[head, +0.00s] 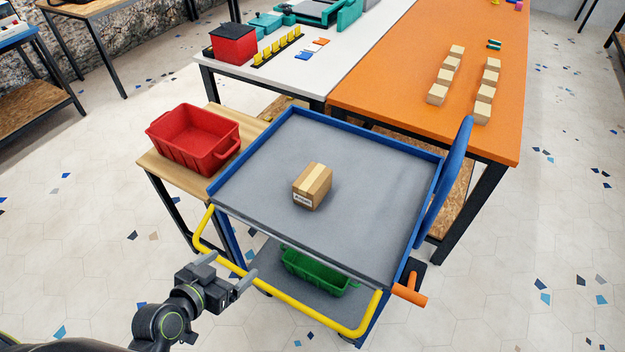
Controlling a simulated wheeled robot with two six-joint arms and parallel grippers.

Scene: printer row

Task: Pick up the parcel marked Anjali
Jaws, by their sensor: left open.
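A small brown cardboard parcel (312,186) with a pale tape strip sits on the grey top of the blue cart (375,190), left of its middle. A white label with dark print is on its near face, too small to read. My left gripper (228,274) is open and empty. It is in front of the cart's near left side, close to the yellow handle (285,310), and apart from the parcel. My right gripper does not show.
A red crate (193,140) stands on a wooden table left of the cart. A green crate (316,272) is on the cart's lower shelf. An orange table (430,60) with several wooden blocks stands behind. The cart top around the parcel is clear.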

